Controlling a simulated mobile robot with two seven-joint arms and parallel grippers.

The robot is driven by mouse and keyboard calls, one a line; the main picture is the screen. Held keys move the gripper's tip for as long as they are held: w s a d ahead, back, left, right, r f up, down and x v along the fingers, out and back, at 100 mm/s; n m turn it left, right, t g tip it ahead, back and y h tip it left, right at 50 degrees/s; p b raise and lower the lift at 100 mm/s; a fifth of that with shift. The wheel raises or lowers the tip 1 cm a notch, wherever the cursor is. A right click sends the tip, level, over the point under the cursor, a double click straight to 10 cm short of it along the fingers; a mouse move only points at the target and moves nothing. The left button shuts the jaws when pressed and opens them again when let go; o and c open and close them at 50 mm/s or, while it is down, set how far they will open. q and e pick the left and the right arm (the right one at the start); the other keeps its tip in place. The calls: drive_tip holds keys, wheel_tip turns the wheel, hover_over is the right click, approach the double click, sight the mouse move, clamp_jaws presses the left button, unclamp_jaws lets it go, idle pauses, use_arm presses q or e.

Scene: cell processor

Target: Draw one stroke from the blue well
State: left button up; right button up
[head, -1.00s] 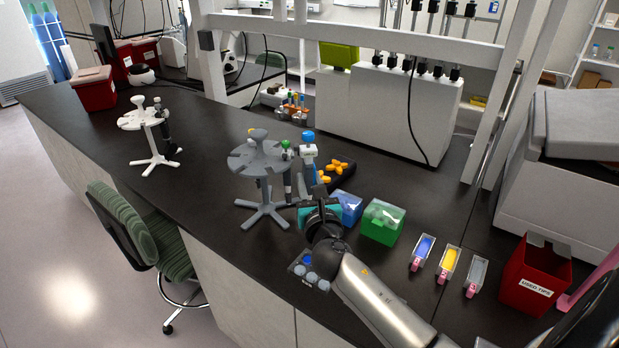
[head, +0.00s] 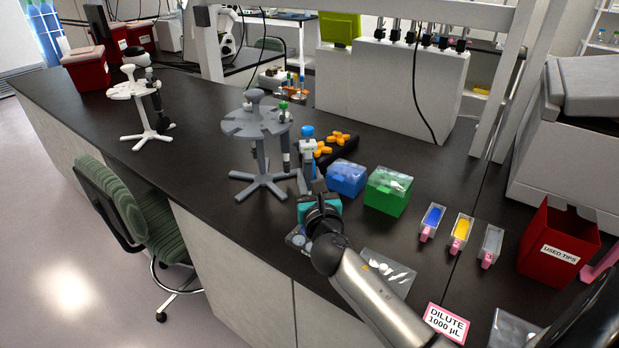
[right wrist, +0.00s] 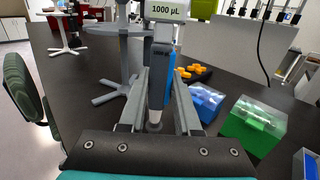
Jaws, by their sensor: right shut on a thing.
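My right gripper (head: 312,192) is shut on a pipette (head: 306,153) with a blue top. The pipette looks roughly upright, in front of the grey pipette stand (head: 245,130). In the right wrist view the pipette's blue and grey body (right wrist: 158,80) stands between the two fingers under a "1000 µL" label. The blue well (head: 432,218), a narrow clear trough with blue contents and a pink tag, lies on the bench well to the right of the gripper. My left gripper is not in view.
A yellow trough (head: 461,230) and a clear trough (head: 491,242) lie beside the blue one. Blue (head: 346,178) and green (head: 388,192) boxes stand between pipette and troughs. A red used-tips bin (head: 556,245) stands at right. A "DILUTE" card (head: 445,323) lies in front.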

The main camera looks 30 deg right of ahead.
drive_tip(key=shift+f, duration=0.4)
drive_tip(key=shift+f, duration=0.15)
drive_tip(key=shift+o, duration=0.8)
drive_tip(key=c, duration=0.3)
drive_tip(key=shift+o, duration=1.3)
drive_tip(key=shift+c, duration=0.6)
